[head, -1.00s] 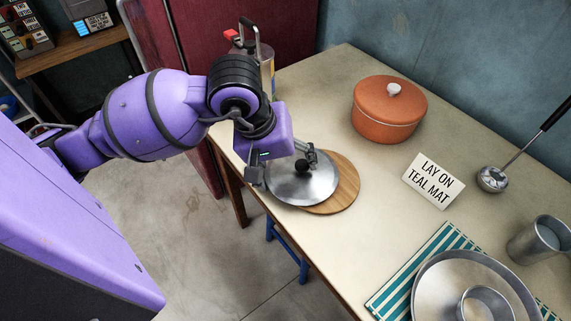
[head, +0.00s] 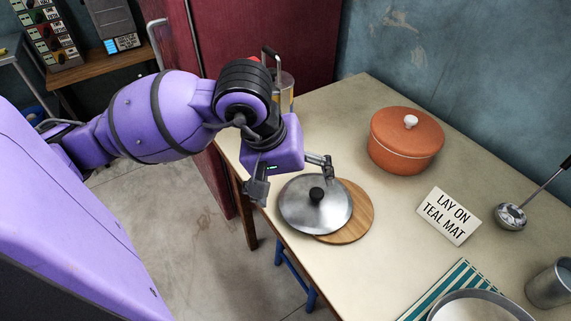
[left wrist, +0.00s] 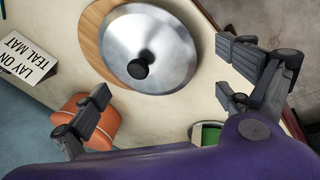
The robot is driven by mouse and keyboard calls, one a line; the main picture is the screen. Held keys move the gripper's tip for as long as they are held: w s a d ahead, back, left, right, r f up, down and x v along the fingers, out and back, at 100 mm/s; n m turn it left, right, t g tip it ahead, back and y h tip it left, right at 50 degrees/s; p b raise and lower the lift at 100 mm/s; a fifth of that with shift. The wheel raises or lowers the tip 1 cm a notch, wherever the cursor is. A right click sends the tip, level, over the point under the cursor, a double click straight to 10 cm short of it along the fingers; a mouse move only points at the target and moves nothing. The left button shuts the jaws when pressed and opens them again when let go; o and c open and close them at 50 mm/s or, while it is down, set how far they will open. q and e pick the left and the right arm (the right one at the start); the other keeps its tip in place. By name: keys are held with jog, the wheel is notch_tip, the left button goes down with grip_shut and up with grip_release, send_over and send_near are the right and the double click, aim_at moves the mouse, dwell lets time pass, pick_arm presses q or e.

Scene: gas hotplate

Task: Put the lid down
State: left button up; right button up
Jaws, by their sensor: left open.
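The steel lid (head: 299,211) with its black knob (head: 316,194) lies knob up on a round wooden board (head: 361,216). It is off centre, covering much of the board and reaching past its left edge. In the left wrist view the lid (left wrist: 165,50) and board (left wrist: 88,42) also show, with the knob clear of both fingers. My left gripper (head: 293,181) is open and empty, its fingers spread behind and to the left of the knob. The teal striped mat (head: 448,287) lies at the front, partly under a steel pan. My right gripper is out of view.
A sign reading "LAY ON TEAL MAT" (head: 449,216) stands right of the board. An orange lidded pot (head: 405,145) is behind it. A ladle (head: 511,215), a metal cup (head: 549,286) and a steel pan (head: 480,308) are to the right. The table edge is close left of the lid.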

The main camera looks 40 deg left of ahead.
pick_arm(q)
jog(key=v, duration=0.8)
jog(key=shift+p, duration=0.3)
jog(key=shift+f, duration=0.1)
